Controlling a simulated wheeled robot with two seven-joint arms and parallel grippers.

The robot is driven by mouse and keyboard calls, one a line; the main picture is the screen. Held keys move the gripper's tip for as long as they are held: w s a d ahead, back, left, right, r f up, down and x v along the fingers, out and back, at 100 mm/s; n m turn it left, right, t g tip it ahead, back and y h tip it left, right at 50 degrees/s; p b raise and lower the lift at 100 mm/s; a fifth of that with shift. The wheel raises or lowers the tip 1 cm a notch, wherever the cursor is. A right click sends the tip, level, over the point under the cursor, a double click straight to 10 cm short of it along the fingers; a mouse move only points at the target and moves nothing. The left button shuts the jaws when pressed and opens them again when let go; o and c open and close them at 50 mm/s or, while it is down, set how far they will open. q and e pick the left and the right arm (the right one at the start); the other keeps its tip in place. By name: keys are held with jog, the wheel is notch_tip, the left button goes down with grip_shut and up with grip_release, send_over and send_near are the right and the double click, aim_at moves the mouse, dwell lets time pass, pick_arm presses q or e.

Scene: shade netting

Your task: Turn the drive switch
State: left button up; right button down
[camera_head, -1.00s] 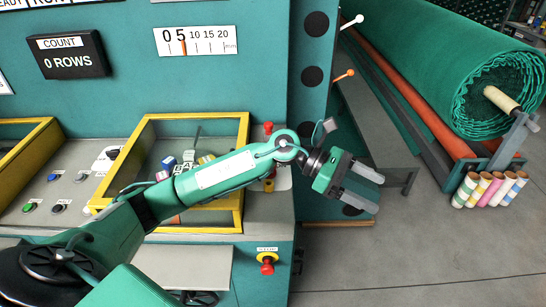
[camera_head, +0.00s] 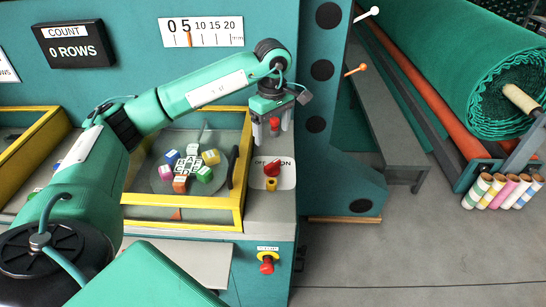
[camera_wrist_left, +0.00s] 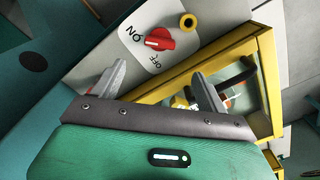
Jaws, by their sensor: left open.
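The drive switch (camera_head: 271,169) is a red knob on a white plate marked OFF and ON, on the console right of the yellow-framed window. In the left wrist view the red knob (camera_wrist_left: 155,41) shows a pale mark, and it lies beyond the fingertips, apart from them. I cannot tell for sure which label the knob points at. My left gripper (camera_head: 272,126) is open and points down, above and behind the switch plate. Its two fingers (camera_wrist_left: 158,84) also show in the left wrist view with nothing between them. My right gripper is not in view.
The yellow-framed window (camera_head: 190,224) with coloured blocks behind it stands left of the switch. A small yellow cylinder (camera_head: 271,184) sits just in front of the knob. A red emergency button (camera_head: 267,264) is lower on the front. The green netting roll (camera_head: 480,70) lies at right.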

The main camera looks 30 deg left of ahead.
aim_at(272, 163)
pick_arm(q)
notch_tip(272, 163, down, 10)
jog(key=p, duration=0.3)
jog(key=shift+r, duration=0.2)
jog(key=shift+f, duration=0.75)
